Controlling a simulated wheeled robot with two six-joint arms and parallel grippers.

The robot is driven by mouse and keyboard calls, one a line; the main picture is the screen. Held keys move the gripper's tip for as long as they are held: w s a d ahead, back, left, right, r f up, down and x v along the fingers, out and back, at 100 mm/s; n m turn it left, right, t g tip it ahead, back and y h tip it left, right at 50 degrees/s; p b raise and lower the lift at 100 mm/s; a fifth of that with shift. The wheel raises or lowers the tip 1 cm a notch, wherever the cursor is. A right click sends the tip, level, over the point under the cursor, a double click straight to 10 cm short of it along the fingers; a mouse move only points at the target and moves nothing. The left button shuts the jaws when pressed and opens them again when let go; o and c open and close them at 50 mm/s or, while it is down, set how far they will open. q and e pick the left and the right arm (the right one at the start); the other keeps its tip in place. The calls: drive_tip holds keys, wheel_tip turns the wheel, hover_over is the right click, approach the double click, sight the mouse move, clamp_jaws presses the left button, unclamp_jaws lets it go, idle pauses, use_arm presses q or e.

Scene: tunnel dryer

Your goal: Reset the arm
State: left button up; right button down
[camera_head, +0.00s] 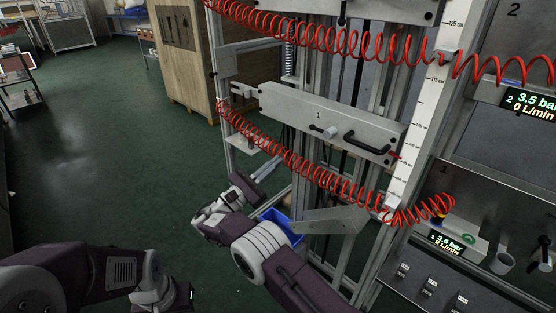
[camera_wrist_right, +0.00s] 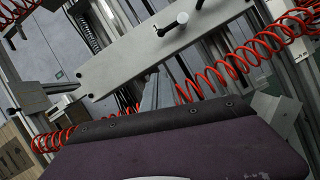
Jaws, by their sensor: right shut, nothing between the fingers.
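My right arm comes up from the bottom centre of the head view and bends back toward the frame. My right gripper (camera_head: 267,168) is at its end, shut and empty, beside the lower left of the metal frame. In the right wrist view its closed grey fingers (camera_wrist_right: 152,94) point toward the grey plate marked 1 (camera_wrist_right: 165,45). The same plate (camera_head: 320,118) shows in the head view, up and right of the gripper, with a black handle and a small knob. I cannot tell whether the fingers touch anything. My left arm is folded at the bottom left; its gripper is out of view.
Red coiled hoses (camera_head: 290,155) hang across the frame close to my right arm. A blue bin (camera_head: 283,224) is partly hidden behind that arm. A control panel (camera_head: 470,235) stands at right. A wooden cabinet (camera_head: 183,60) stands behind; green floor (camera_head: 110,150) at left is open.

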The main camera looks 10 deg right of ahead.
drive_tip(key=s+d+f+m+g+y, duration=0.2)
drive_tip(key=s+d+f+g+y, duration=0.25)
drive_tip(key=d+f, duration=0.2)
drive_tip(key=s+d+f+m+g+y, duration=0.35)
drive_tip(key=s+d+f, duration=0.2)
drive_tip(key=d, duration=0.25)
drive_tip(key=s+a+f+m+g+y, duration=0.1)
drive_tip(key=s+a+f+m+y, duration=0.2)
drive_tip(key=s+m+y, duration=0.5)
drive_tip(key=s+a+f+m+g+y, duration=0.25)
drive_tip(key=s+m, duration=0.25)
drive_tip(key=s, duration=0.6)
wheel_tip(320, 180, up, 25)
drive_tip(key=s+m+t+p, duration=0.1)
drive_tip(key=m+p, duration=0.1)
drive_tip(key=p, duration=2.3)
drive_tip(key=shift+s+a+f+y, duration=0.15)
drive_tip(key=shift+a+y, duration=0.05)
drive_tip(key=shift+y, duration=0.25)
